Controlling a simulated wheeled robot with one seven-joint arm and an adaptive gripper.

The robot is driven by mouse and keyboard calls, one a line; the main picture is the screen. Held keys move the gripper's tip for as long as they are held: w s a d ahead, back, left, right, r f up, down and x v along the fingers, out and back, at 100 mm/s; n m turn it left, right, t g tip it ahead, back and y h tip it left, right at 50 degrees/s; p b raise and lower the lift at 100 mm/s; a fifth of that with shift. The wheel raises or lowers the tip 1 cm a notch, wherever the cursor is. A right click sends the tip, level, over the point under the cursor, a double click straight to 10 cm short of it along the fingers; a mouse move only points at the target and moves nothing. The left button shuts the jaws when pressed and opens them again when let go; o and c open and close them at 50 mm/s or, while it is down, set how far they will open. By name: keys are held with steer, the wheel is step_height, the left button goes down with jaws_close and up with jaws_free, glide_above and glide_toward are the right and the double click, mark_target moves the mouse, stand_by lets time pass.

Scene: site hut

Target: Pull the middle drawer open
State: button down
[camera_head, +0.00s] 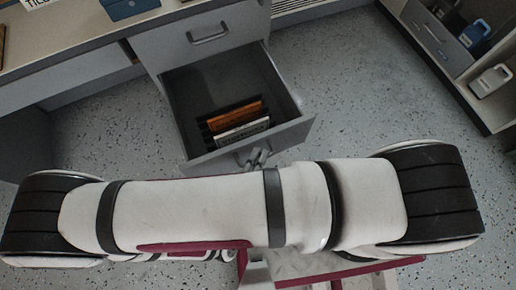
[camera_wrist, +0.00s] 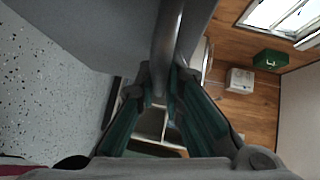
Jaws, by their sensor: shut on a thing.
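The grey middle drawer (camera_head: 287,140) stands pulled well out of the cabinet, below a closed upper drawer (camera_head: 214,50). Inside it are an orange-brown file or book (camera_head: 235,115) and a white lettered one (camera_head: 243,132) among dark dividers. My gripper (camera_head: 254,158) is at the handle on the drawer's front, largely hidden by my arm in the head view. In the wrist view my gripper (camera_wrist: 164,88) has its green-sided fingers shut on the grey bar handle (camera_wrist: 167,42), beside the grey drawer front (camera_wrist: 85,28).
A worktop (camera_head: 60,55) with a blue box (camera_head: 130,8) runs above the cabinet. At the right, a shelf unit (camera_head: 440,62) holds a blue container (camera_head: 476,32) and a white one (camera_head: 491,80). The speckled floor (camera_head: 350,85) between is clear.

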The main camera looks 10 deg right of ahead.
steer(key=c, duration=1.7)
jaws_free()
steer(key=shift+a, duration=0.1)
steer(key=v, duration=0.7)
steer(key=shift+s, duration=0.25)
steer(key=shift+r, duration=0.1)
